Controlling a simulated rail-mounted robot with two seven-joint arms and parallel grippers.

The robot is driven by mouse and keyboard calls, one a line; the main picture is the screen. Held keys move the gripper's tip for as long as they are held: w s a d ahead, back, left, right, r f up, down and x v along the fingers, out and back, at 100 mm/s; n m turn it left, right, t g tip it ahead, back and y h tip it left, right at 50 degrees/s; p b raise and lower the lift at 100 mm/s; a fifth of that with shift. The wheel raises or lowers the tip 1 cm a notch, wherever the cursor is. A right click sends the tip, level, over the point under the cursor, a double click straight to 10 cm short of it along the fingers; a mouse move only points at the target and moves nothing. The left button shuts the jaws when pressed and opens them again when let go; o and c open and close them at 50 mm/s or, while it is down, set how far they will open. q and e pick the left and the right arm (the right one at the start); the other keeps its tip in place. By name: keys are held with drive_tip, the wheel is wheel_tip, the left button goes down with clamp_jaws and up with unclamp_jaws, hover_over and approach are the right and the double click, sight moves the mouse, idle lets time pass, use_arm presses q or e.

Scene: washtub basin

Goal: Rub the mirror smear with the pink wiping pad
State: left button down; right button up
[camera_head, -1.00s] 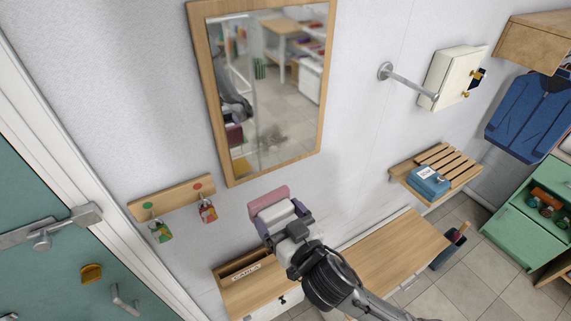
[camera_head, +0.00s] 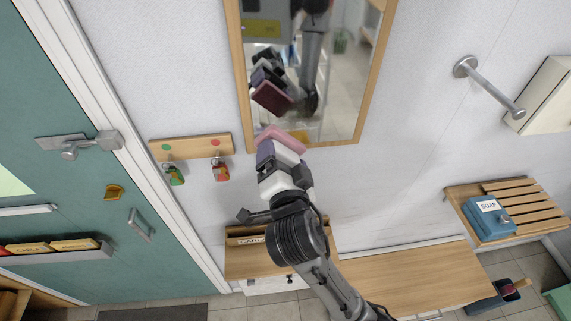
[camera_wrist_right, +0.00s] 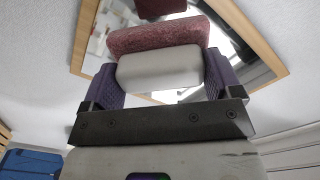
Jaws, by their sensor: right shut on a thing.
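The mirror (camera_head: 345,105) hangs on the white wall in a wooden frame. My right gripper (camera_head: 280,155) is shut on the pale grip of the pink wiping pad (camera_head: 283,137), at the mirror's lower left edge. In the right wrist view, the purple fingers clasp the grip from both sides and the pink pad (camera_wrist_right: 158,36) faces the mirror (camera_wrist_right: 262,40). The pad's reflection shows in the glass, apart from the pad. I cannot clearly make out the smear now; the pad and reflections crowd the lower glass. My left gripper is not in view.
A key rack (camera_head: 190,147) with tagged keys hangs left of the mirror, beside a green door (camera_head: 60,190). A wooden bench (camera_head: 410,280) stands below. A metal wall peg (camera_head: 490,88) and a slatted shelf (camera_head: 525,200) with a blue soap box (camera_head: 488,217) are at right.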

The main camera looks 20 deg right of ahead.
sight(281, 142)
drive_tip(key=shift+x, duration=2.5)
drive_tip(key=shift+w+d, duration=0.25)
drive_tip(key=shift+w, duration=0.4)
drive_tip(key=shift+w+d+b, duration=0.1)
drive_tip(key=shift+w+b, duration=0.2)
drive_tip(key=shift+w, duration=0.05)
drive_tip(key=shift+d, duration=0.1)
